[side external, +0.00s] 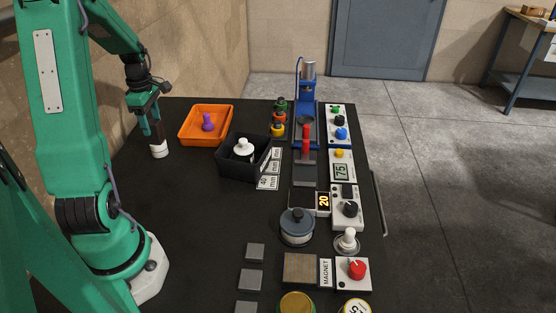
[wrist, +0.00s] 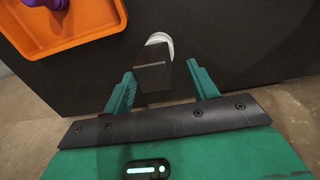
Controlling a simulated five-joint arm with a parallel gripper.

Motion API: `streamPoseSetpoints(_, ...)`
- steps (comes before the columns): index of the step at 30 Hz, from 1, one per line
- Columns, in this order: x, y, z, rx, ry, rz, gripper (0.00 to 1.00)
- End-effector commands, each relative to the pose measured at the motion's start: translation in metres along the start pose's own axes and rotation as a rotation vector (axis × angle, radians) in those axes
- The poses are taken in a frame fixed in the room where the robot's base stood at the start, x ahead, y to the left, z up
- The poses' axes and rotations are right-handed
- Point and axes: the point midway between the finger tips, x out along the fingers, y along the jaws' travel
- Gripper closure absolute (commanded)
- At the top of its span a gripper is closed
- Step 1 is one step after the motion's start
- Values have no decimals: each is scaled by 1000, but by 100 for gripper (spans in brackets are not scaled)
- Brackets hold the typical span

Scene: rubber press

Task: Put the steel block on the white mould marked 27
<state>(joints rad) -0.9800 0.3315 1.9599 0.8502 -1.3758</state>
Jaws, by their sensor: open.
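A dark, upright block that looks like the steel block (wrist: 153,77) stands between the fingers of my gripper (wrist: 161,70) in the wrist view. The fingers are open, with a gap on each side of the block. A round white piece, apparently the white mould (wrist: 160,39), shows at the block's far end, partly hidden by it. In the side view my gripper (side external: 155,117) is over the left part of the black table, and the white mould (side external: 159,151) shows below the dark block (side external: 157,131). No number can be read on the mould.
An orange tray (side external: 184,134) with a purple knobbed piece (side external: 208,122) is just right of my gripper. A black bin (side external: 237,171) holds a white knobbed piece (side external: 243,147). A blue press (side external: 307,95) and control boxes line the right. The table's left front is clear.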

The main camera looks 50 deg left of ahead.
Motion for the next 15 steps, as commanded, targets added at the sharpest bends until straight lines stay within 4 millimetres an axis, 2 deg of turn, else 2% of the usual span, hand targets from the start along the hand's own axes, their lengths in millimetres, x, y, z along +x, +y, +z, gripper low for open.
streamPoseSetpoints(6,-38,1,0,0,1,5,42)
streamPoseSetpoints(15,-70,0,0,0,0,1,42)
